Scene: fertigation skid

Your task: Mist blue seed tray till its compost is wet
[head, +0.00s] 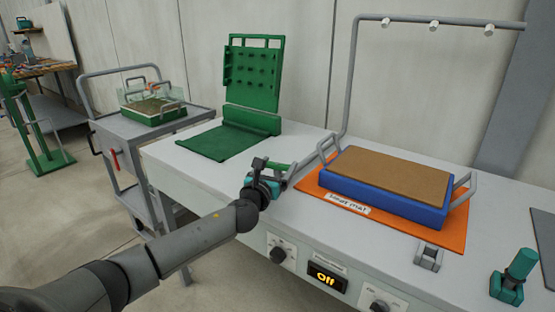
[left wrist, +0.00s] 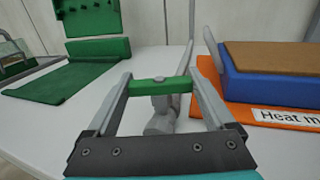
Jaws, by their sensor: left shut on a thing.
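The blue seed tray (head: 385,203) sits on the orange heat mat (head: 310,185) in the head view, its compost (head: 390,174) pale brown and dry-looking. It shows in part in the left wrist view (left wrist: 262,86). A grey mist pipe (head: 349,80) rises behind it, with white nozzles (head: 433,26) above the tray; no spray is visible. My left gripper (head: 282,170) is shut on a green valve handle (left wrist: 160,86) at the pipe's foot, left of the mat. The handle lies crosswise between the fingers in the wrist view. My right gripper is not in view.
A green pegboard stand (head: 253,80) and green mat (head: 213,142) lie left on the bench. A trolley (head: 125,130) carries another tray (head: 150,112). A panel display (head: 327,277) reads Off. A grey bracket (head: 428,257) and a teal fixture (head: 514,277) stand near the front edge.

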